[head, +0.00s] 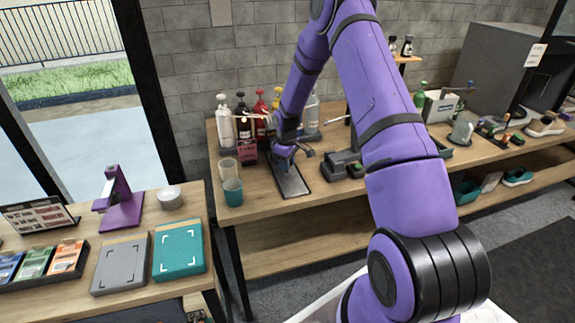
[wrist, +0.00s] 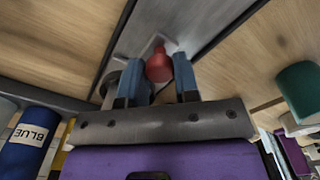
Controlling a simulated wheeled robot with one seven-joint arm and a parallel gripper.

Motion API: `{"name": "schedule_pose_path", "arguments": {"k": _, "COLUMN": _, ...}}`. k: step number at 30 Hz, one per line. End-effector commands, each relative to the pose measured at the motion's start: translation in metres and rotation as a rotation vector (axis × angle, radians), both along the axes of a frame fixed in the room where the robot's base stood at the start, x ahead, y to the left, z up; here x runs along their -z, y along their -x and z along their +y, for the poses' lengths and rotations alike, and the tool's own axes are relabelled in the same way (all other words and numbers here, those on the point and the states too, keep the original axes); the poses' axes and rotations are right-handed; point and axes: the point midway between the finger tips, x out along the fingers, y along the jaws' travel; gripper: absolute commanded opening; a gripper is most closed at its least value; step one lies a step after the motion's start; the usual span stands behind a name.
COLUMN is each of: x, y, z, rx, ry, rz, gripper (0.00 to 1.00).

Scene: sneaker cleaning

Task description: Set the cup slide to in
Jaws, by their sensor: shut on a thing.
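The cup slide (head: 293,184) is a long grey metal plate in a dark frame. It lies on the wooden counter at the left in the head view and runs toward the front edge. In the wrist view its metal strip (wrist: 205,22) shows behind a red knob (wrist: 158,66). My gripper (head: 284,160) is low over the far part of the slide. In the wrist view my gripper's blue fingers (wrist: 160,84) are shut on the red knob, one on each side. The head view hides the knob behind my gripper.
A teal cup (head: 233,192) and a pale cup (head: 228,168) stand just left of the slide. Several bottles (head: 243,120) stand behind. A dark machine (head: 345,163) sits to the right.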

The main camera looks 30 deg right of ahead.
Motion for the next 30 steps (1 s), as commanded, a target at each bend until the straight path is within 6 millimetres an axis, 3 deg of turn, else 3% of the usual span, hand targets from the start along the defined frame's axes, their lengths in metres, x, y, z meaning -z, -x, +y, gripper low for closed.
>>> {"name": "schedule_pose_path", "arguments": {"k": 1, "x": 0.0, "y": 0.0, "z": 0.0, "rx": 0.0, "ry": 0.0, "rz": 0.0, "gripper": 0.34}}
{"name": "schedule_pose_path", "arguments": {"k": 4, "x": 0.0, "y": 0.0, "z": 0.0, "rx": 0.0, "ry": 0.0, "rz": 0.0, "gripper": 0.55}}
{"name": "schedule_pose_path", "arguments": {"k": 16, "x": -0.009, "y": 0.0, "z": 0.0, "rx": 0.001, "ry": 0.0, "rz": -0.001, "gripper": 0.55}}
{"name": "schedule_pose_path", "arguments": {"k": 30, "x": -0.089, "y": 0.0, "z": 0.0, "rx": 0.001, "ry": 0.001, "rz": -0.003, "gripper": 0.55}}
